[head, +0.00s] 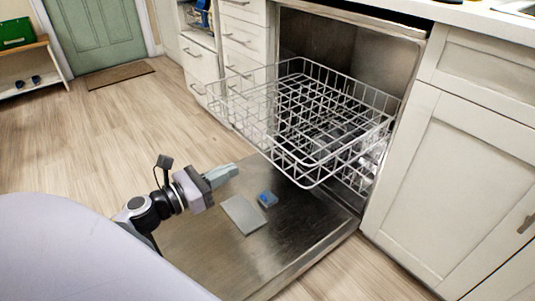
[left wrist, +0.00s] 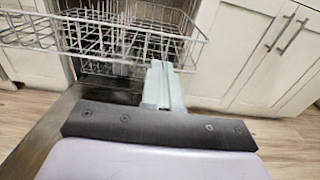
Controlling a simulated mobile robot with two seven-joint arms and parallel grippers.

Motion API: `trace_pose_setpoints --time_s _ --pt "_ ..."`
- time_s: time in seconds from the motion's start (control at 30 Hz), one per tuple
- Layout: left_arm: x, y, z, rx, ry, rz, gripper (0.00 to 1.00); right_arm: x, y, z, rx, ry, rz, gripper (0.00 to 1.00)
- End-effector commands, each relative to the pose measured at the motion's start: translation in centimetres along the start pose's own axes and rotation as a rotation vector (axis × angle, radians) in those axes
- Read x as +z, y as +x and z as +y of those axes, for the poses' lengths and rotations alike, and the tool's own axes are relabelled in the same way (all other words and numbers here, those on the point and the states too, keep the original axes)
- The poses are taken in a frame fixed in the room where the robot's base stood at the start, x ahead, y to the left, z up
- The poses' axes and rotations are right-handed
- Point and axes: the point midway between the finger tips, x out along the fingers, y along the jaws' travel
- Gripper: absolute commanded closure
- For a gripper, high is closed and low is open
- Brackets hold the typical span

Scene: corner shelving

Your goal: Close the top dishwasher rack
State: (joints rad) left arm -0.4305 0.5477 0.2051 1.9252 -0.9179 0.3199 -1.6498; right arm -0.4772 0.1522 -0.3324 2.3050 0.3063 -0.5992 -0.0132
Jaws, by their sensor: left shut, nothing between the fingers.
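The top dishwasher rack (head: 305,110) is a white wire basket. It is pulled out of the dishwasher (head: 375,62) and hangs above the open, lowered door (head: 290,240). The rack also shows at the top of the left wrist view (left wrist: 130,38). My left gripper (head: 232,170) is shut and empty. In the head view it is above the door, to the left of the rack's front corner and apart from it. In the left wrist view the shut fingers (left wrist: 158,68) overlap the rack's front edge; contact cannot be told. My right gripper is not in view.
A grey flat tablet (head: 243,214) and a small blue item (head: 267,199) lie on the open door. White cabinets (head: 455,165) stand right of the dishwasher and drawers (head: 243,45) left. The wood floor (head: 90,140) at left is clear.

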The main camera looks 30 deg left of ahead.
Motion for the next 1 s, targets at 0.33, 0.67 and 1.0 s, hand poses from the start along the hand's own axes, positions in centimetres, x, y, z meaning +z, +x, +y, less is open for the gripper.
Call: trace_pose_setpoints --time_s 0.33,0.67,1.0 --pt "0.1 5.0 0.0 0.000 0.000 -0.002 1.00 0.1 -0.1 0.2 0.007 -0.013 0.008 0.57" --pt "0.1 9.1 0.1 0.001 -0.002 -0.002 1.00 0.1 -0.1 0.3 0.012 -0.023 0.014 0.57" --pt "0.0 11.7 0.0 0.001 -0.002 0.000 1.00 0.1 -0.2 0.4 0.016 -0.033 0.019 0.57"
